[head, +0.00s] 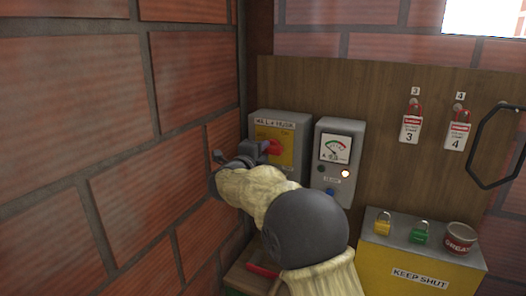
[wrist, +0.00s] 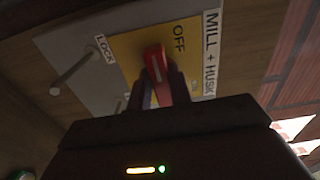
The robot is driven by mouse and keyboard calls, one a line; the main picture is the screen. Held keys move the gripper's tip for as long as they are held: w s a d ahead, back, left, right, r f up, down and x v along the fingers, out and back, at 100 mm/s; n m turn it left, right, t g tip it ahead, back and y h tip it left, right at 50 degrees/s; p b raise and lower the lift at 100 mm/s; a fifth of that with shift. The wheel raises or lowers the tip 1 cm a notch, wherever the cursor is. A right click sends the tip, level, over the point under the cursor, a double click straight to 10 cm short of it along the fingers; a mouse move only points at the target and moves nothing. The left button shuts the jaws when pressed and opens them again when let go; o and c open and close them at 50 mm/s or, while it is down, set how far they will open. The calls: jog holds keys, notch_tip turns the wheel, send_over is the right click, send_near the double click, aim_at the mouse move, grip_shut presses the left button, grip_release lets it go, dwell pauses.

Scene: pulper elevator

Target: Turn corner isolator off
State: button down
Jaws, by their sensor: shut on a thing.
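The corner isolator is a grey box labelled "MILL + HUSK" (head: 289,125) with a yellow plate, on the wooden board in the corner. Its red handle (head: 274,147) shows at the end of my gripper (head: 262,150). In the wrist view the red handle (wrist: 155,68) stands between the two dark fingers of my gripper (wrist: 158,85), which is shut on it. The handle's far end is near the OFF lettering (wrist: 180,40). The LOCK label is to the left. My fingers hide part of the plate, and the handle's exact setting is hard to tell.
A brick wall (head: 120,120) runs close along my arm's left. A grey meter box (head: 338,155) is right of the isolator. Tags 3 (head: 410,130) and 4 (head: 457,133) hang farther right. A yellow KEEP SHUT box (head: 420,277) carries padlocks and a can (head: 459,239).

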jog(key=c, duration=1.3)
grip_release()
jog(key=shift+s+a, duration=0.1)
jog(key=b+v, duration=0.5)
jog(key=v, duration=1.2)
jog(key=shift+s, duration=0.1)
